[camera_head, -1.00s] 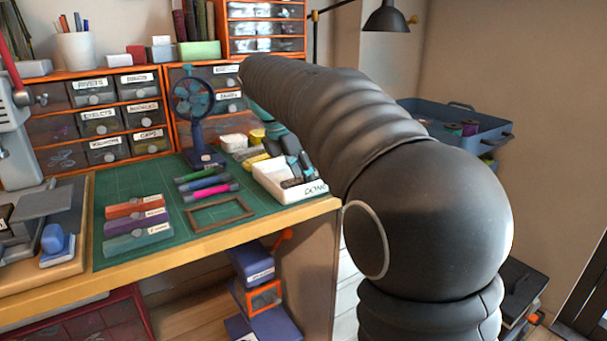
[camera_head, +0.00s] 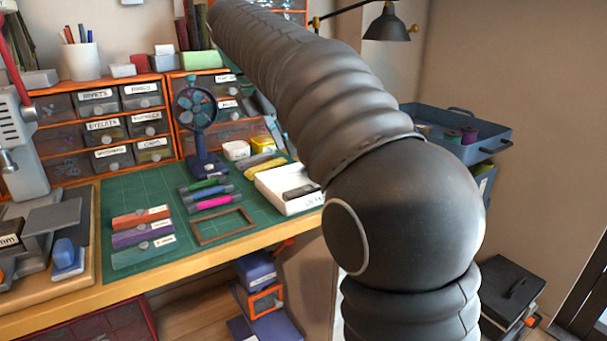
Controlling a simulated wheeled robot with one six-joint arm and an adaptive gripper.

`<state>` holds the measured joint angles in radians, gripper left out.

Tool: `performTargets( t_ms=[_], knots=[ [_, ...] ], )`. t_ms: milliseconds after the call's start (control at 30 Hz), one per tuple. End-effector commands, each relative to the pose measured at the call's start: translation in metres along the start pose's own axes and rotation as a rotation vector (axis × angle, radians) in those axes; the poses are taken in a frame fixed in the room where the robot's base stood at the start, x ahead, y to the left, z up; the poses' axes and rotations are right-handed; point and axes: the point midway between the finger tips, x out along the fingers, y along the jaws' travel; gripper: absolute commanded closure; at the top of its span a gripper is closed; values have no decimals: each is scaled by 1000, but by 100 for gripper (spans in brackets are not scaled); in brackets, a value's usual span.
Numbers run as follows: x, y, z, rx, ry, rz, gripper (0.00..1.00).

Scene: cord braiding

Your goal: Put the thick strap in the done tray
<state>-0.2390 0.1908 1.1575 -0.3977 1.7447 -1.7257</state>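The done tray (camera_head: 275,196) is a white, low tray with a partly hidden label, at the right front of the green mat. A short dark strap-like piece (camera_head: 300,191), which looks like the thick strap, lies in it. The tray's right end is hidden behind my arm. My gripper (camera_head: 272,128) is above and behind the tray, apart from the dark piece. My arm covers part of it, and I cannot make out how far its fingers are apart.
A blue fan (camera_head: 197,112) stands left of my gripper. White and yellow small boxes (camera_head: 236,150) sit behind the tray. Coloured bundles (camera_head: 141,235), pens (camera_head: 212,202) and a wooden frame (camera_head: 222,226) lie on the mat. A blue bin (camera_head: 480,128) with spools is at right.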

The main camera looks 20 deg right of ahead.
Motion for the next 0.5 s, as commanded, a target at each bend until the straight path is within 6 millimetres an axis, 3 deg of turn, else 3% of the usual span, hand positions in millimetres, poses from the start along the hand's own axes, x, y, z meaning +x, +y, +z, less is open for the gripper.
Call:
performTargets(
  t_ms=[267, 500],
  knots=[
    [1, -10, 1, 55, 9, 15, 64],
    [22, -69, -7, 441, 95, 91, 64]
  ],
)
